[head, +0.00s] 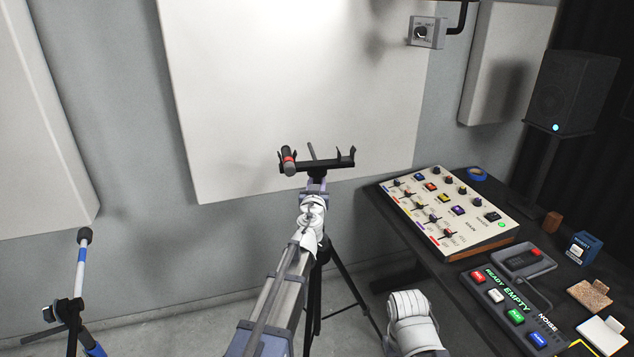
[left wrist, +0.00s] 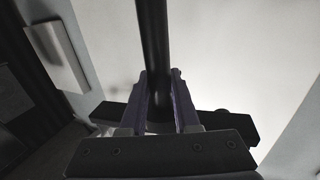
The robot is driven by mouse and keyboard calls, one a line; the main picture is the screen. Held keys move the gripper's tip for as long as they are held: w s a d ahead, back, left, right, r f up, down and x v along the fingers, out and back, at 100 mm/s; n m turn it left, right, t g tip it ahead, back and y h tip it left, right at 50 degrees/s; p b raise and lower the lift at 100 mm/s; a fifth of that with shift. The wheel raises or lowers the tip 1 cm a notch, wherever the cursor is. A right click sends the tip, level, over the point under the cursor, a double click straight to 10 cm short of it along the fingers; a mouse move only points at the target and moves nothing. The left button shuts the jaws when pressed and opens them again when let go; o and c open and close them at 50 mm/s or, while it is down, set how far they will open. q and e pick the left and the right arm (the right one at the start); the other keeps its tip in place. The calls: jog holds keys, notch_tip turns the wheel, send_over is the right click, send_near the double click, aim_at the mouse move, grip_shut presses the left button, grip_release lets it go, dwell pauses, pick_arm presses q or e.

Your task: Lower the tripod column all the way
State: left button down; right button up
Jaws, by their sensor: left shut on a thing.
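The black tripod (head: 345,276) stands on the floor in the middle of the head view, mostly behind my left arm. A black crossbar (head: 322,165) with upright clips sits at its top. A dark microphone with a red band (head: 288,160) rests at the crossbar's left end. My left gripper (head: 316,184) is just below the crossbar. In the left wrist view its two purple fingers (left wrist: 160,92) are shut on the black round column (left wrist: 151,35), one on each side. The column's lower part is hidden by my arm. My right gripper does not show.
A dark desk on the right holds a mixing console (head: 445,211), a button panel (head: 513,308) and small boxes. A microphone stand (head: 80,270) is at the left. A pale wall panel (head: 290,80) is behind the tripod. Bare floor shows between the left stand and the tripod.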

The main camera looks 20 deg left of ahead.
pick_arm(q)
notch_tip(320, 180, down, 12)
jog(key=b, duration=1.1)
jog(key=shift+f, duration=0.2)
jog(key=c, duration=0.6)
grip_release()
jog(key=shift+c, duration=0.2)
jog(key=v, duration=0.7)
jog(key=shift+s, duration=0.4)
